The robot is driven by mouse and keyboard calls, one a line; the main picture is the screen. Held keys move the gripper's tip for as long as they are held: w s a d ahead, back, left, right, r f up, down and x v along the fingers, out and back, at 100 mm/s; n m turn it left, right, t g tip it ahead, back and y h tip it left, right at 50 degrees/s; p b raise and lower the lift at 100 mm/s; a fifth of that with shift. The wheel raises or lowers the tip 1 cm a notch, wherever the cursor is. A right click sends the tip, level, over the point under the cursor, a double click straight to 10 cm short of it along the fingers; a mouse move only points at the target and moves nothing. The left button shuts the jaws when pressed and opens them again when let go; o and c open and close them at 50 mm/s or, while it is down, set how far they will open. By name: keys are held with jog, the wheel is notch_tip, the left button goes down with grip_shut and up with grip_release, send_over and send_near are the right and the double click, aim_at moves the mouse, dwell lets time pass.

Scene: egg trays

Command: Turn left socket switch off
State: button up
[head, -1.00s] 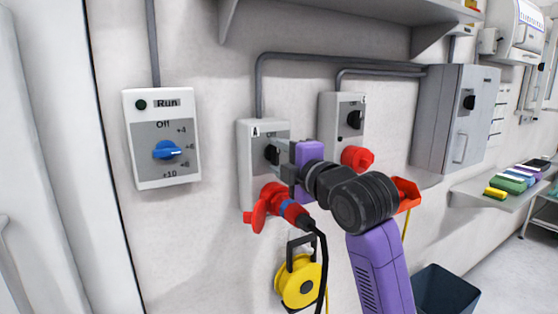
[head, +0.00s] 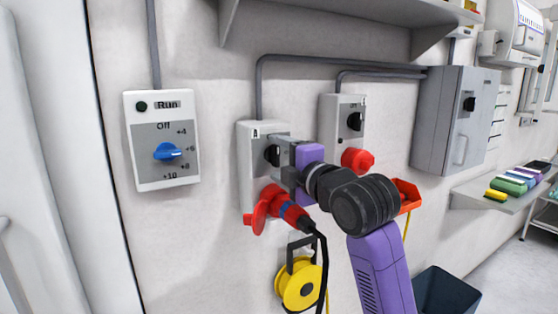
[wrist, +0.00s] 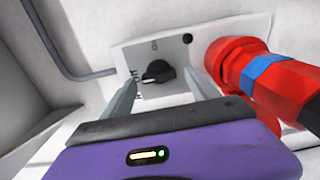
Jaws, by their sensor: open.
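The left socket (head: 247,150), a pale box marked A with a grey panel, is on the wall in the head view. Its black rotary switch (head: 272,155) is partly hidden by my gripper (head: 285,157). In the wrist view the switch knob (wrist: 158,72) lies ahead, between the two open fingers of my gripper (wrist: 161,80). A gap shows on both sides of the knob; I cannot tell whether either finger touches it.
A red plug (head: 290,208) with a black cable sits in the socket's lower part, close to my gripper. The right socket (head: 345,107) has a red cap (head: 358,160). A Run dial box (head: 165,178) is at the left. A yellow cable reel (head: 299,287) hangs below.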

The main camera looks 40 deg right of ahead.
jog(key=v, duration=0.7)
jog(key=shift+s+a+b, duration=0.1)
jog(key=shift+s+b, duration=0.25)
jog(key=shift+b, duration=0.05)
